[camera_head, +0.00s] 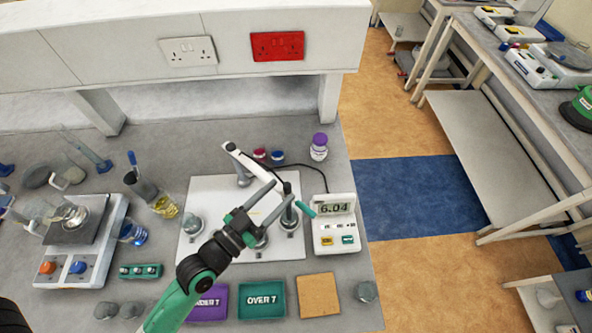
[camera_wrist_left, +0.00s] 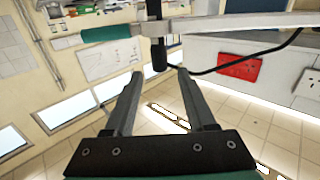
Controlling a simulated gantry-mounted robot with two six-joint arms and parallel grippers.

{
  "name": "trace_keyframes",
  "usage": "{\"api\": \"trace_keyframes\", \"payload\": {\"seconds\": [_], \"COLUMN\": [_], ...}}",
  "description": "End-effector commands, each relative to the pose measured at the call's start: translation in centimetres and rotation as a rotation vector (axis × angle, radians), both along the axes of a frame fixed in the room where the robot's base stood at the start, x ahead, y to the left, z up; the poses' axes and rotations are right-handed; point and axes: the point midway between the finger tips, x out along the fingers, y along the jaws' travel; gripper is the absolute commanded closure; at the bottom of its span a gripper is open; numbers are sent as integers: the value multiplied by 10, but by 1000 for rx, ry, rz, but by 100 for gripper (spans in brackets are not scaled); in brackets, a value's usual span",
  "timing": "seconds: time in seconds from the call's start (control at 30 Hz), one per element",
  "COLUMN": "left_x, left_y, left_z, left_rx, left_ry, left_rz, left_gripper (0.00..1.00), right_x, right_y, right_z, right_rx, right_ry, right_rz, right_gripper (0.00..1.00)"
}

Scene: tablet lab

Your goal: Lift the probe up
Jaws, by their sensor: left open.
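The probe (camera_head: 288,189) is a dark upright stick at the end of a white jointed arm (camera_head: 255,168) on the bench. In the left wrist view the probe (camera_wrist_left: 155,35) hangs just beyond the fingertips, roughly midway between them. The white arm has a teal end grip (camera_head: 304,208), which also shows in the wrist view (camera_wrist_left: 105,33). My left gripper (camera_head: 281,194) is open, with its fingers pointing at the probe and nothing clamped. Whether a finger touches the probe cannot be told. The probe's lower end is hard to make out. My right gripper is not in view.
A meter (camera_head: 335,225) reading 6.04 stands right of the white board (camera_head: 215,190), which carries several small vessels. A purple tray (camera_head: 207,306) and a green "OVER 7" tray (camera_head: 262,312) lie in front. A purple-capped bottle (camera_head: 319,148) stands behind. A hotplate (camera_head: 75,245) is at left.

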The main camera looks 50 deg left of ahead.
Motion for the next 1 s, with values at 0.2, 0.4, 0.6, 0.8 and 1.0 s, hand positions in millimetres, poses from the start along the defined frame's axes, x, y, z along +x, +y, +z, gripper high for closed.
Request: {"api": "trace_keyframes", "payload": {"seconds": [0.2,0.4,0.6,0.8,1.0], "left_x": [48,68,69,69,69], "left_y": [4,6,6,6,6], "left_z": [2,1,0,0,0], "left_rx": [0,0,0,0,0], "left_ry": [-3,-2,-1,-1,-1], "left_rz": [-1,0,0,0,0], "left_gripper": [44,44,44,70,100], "right_x": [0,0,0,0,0], "right_y": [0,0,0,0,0], "right_z": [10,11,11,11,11], "right_rx": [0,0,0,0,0], "right_ry": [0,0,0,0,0], "right_rz": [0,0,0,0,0], "right_gripper": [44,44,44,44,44]}}
